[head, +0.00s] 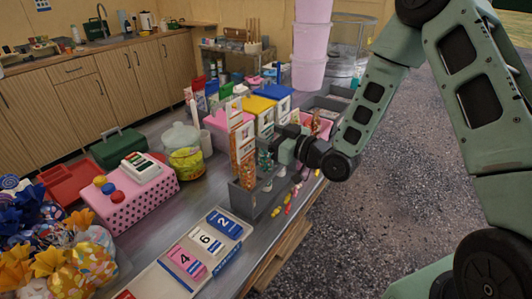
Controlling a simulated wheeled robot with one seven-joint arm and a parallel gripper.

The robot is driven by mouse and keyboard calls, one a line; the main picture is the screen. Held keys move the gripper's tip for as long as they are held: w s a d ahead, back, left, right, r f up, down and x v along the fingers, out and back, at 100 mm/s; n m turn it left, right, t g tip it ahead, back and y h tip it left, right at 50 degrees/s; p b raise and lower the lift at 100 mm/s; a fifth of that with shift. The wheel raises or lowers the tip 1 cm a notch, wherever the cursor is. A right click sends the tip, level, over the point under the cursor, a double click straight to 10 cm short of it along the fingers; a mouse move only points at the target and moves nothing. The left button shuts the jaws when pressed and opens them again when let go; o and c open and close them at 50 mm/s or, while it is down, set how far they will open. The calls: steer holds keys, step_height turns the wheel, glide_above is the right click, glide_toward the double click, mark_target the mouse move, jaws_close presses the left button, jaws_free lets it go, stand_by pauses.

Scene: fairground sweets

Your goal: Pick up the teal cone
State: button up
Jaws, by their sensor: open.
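A small teal patterned piece (264,159), which looks like the teal cone, stands in a grey holder (246,203) on the counter. It is small and partly hidden, so its full shape cannot be made out. My gripper (274,155) is right beside it, reaching in from the right with its wrist roughly level. The jaws are open. The fingers are small and blend with the things behind them, so I cannot tell whether they touch or surround the cone.
Tall orange-patterned packets (243,152) stand just left of my gripper. Small colourful sweets (288,208) lie along the counter's right edge. A number board (205,240) lies in front. A pink dotted box (130,198) and a lidded jar (185,160) stand left. Pink tubs (310,45) rise behind.

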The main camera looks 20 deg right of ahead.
steer(key=shift+w+a, duration=0.35)
steer(key=shift+w, duration=0.15)
steer(key=c, duration=0.9)
steer(key=shift+c, duration=0.2)
steer(key=shift+r, duration=0.1)
step_height(320, 180, up, 10)
steer(key=b, duration=0.1)
